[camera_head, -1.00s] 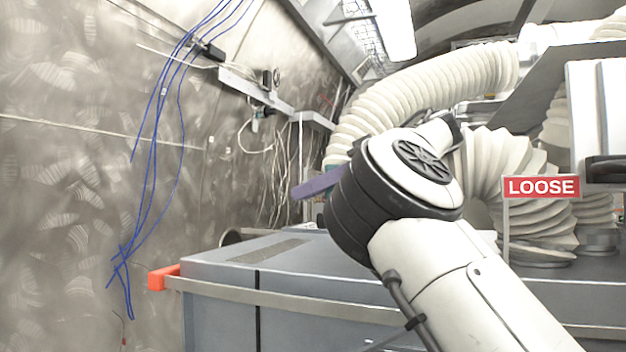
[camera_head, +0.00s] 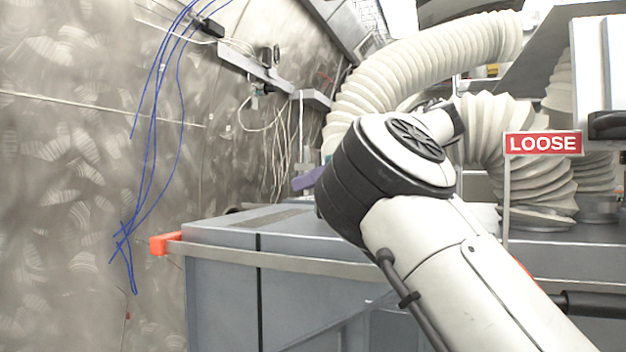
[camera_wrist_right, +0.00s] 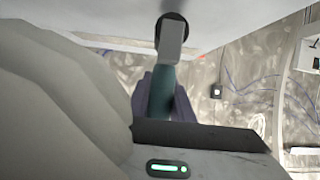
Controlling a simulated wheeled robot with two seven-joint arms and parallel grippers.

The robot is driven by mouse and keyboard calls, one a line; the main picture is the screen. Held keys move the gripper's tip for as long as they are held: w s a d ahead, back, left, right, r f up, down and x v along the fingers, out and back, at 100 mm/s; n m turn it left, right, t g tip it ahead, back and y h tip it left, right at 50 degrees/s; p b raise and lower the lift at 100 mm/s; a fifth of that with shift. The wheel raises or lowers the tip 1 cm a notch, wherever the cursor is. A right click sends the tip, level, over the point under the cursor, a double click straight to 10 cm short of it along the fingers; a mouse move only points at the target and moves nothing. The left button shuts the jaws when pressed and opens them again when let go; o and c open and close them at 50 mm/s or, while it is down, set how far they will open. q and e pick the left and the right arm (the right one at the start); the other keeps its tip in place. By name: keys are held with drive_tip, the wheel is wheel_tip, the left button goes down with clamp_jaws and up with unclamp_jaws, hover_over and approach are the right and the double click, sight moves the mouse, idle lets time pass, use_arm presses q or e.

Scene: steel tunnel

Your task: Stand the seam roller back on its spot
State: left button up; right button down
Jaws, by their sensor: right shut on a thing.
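My right gripper (camera_wrist_right: 163,103) is shut on the seam roller. In the right wrist view, its purple fingers lie on both sides of the teal handle (camera_wrist_right: 161,92). A grey metal fork and a dark round roller end (camera_wrist_right: 167,18) extend toward the top of the picture. In the head view, my right arm hides the tool and most of the gripper; only a purple part (camera_head: 307,180) shows left of the wrist, over the grey cabinet (camera_head: 215,228). I cannot make out the roller's spot. My left gripper is not in view.
A white ribbed hose (camera_head: 430,65) arches behind my arm. A red LOOSE sign (camera_head: 543,143) stands on a post at the right. An orange block (camera_head: 163,243) caps the cabinet's rail end. Blue wires (camera_head: 150,140) hang on the left wall. The cabinet's left top looks clear.

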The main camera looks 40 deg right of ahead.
drive_tip(key=shift+f, duration=0.5)
drive_tip(key=c, duration=1.5)
unclamp_jaws()
